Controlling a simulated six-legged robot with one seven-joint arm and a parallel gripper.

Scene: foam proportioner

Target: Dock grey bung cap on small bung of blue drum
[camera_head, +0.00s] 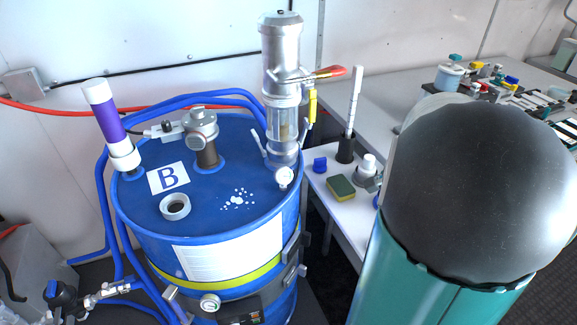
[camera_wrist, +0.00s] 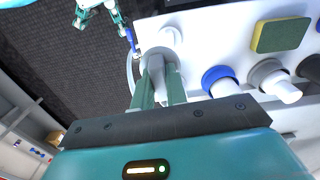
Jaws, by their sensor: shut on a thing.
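In the wrist view my gripper (camera_wrist: 158,84) is shut on a light grey piece (camera_wrist: 156,72), which I take to be the grey bung cap. It is at the edge of the white side table (camera_wrist: 202,33); I cannot tell whether it still touches the table. The cap is hidden in the head view behind my arm. The blue drum (camera_head: 137,221) stands at the left in the head view, with a white "B" label. A grey ring-shaped piece (camera_head: 175,207) is on the near part of its lid; I cannot tell whether it is the small bung.
The drum lid also bears a purple-and-white cylinder (camera_head: 104,118), a metal fitting (camera_head: 203,140) and a tall pump (camera_head: 281,70). The side table carries a sponge (camera_head: 341,188), a blue cap (camera_head: 320,164), a grey-and-white piece (camera_head: 367,170) and a black holder (camera_head: 345,151).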

